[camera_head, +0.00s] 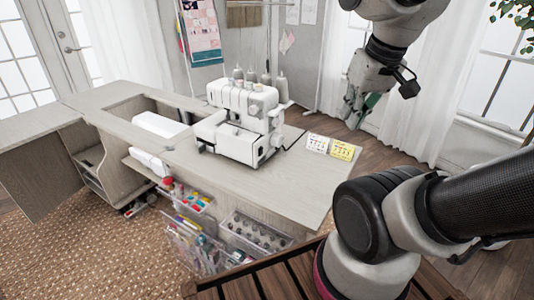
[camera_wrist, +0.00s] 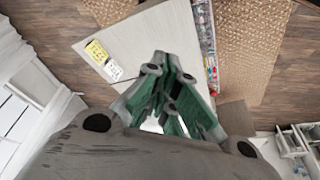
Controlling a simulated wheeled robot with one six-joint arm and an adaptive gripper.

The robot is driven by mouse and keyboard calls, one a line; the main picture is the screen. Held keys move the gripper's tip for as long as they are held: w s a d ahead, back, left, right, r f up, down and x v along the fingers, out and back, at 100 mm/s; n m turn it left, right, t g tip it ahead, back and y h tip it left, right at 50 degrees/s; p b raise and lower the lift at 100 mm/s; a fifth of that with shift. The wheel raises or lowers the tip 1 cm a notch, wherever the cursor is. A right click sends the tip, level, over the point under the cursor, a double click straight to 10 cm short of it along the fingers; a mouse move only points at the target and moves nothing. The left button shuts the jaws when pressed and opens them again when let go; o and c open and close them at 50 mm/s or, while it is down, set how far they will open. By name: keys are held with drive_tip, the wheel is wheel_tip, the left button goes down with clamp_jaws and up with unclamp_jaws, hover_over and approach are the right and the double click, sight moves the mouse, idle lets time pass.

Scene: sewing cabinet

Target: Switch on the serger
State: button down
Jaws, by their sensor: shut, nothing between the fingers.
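The serger (camera_head: 243,122) is a white machine with thread cones on its back. It stands upright on the right part of the pale cabinet top (camera_head: 285,195). I cannot make out its power switch. My gripper (camera_head: 352,118) is up in the air to the right of the serger and apart from it, past the right end of the cabinet top. In the wrist view, the green and grey fingers (camera_wrist: 166,72) are shut with nothing held. The serger cannot be clearly made out there; the fingers and wrist block much of that view.
A yellow card (camera_head: 342,150) and a white card (camera_head: 317,142) lie on the cabinet top, right of the serger. Clear bins (camera_head: 195,245) with sewing supplies hang on the cabinet's front. A white curtain (camera_head: 418,118) hangs behind my gripper. The cabinet top's front right is clear.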

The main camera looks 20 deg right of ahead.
wheel_tip(320, 180, down, 16)
drive_tip(key=w+m+g+y, duration=0.3)
drive_tip(key=m+y, duration=0.3)
drive_tip(key=m, duration=0.6)
drive_tip(key=w+f+m+t, duration=0.2)
drive_tip(key=w+m+t, duration=0.2)
drive_tip(key=w+m, duration=0.4)
drive_tip(key=w+f+m+t, duration=0.3)
drive_tip(key=w+m, duration=0.5)
drive_tip(key=shift+d+t, duration=0.4)
drive_tip(key=shift+d, duration=0.05)
